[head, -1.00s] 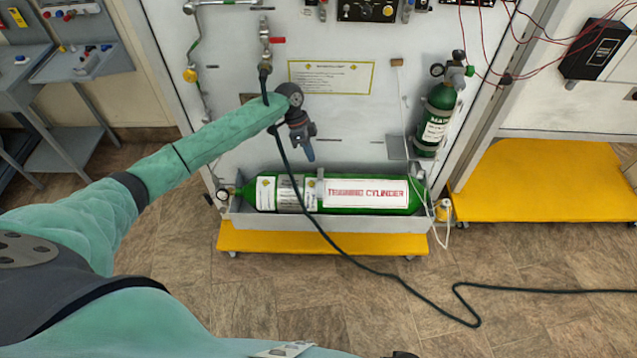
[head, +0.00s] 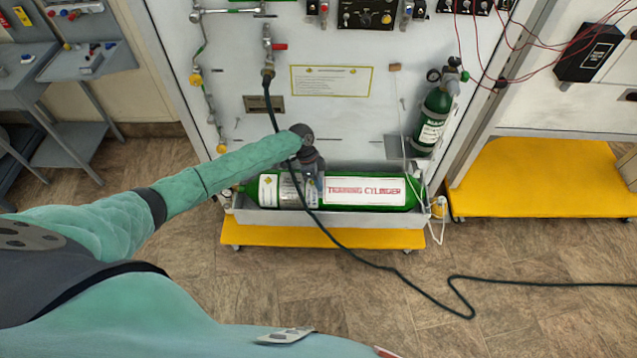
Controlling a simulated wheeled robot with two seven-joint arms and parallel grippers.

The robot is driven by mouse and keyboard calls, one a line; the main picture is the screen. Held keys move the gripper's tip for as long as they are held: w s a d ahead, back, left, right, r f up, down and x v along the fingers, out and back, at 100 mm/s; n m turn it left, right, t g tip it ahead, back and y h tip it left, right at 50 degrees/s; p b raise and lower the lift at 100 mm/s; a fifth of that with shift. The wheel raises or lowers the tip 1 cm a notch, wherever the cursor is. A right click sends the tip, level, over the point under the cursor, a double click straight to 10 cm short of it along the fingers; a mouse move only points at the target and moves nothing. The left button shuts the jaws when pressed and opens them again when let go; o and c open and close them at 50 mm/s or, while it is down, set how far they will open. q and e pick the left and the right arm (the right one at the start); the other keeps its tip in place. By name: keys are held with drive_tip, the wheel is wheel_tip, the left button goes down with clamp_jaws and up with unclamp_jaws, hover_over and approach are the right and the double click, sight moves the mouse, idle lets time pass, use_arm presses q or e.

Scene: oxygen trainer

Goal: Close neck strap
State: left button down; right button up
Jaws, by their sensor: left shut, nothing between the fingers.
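A green training cylinder (head: 365,191) lies on its side in a grey trough (head: 335,218) at the foot of the white panel. A grey band across the cylinder, left of the red lettering, is now mostly hidden behind my gripper. I cannot tell whether this band is the neck strap or whether it is open. My left gripper (head: 317,190) is shut and empty, pointing down in front of the cylinder's middle-left part. I cannot tell whether it touches the cylinder. My right gripper is out of view.
A black hose (head: 400,287) hangs from the panel, passes by my left wrist and runs right across the floor. A smaller green cylinder (head: 433,118) is upright on the panel. A yellow base (head: 320,237) juts out below the trough. The floor in front is otherwise clear.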

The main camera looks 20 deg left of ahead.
sight(319, 195)
use_arm(q)
drive_tip(key=shift+s+d+f, duration=0.1)
drive_tip(key=shift+s+f, duration=0.15)
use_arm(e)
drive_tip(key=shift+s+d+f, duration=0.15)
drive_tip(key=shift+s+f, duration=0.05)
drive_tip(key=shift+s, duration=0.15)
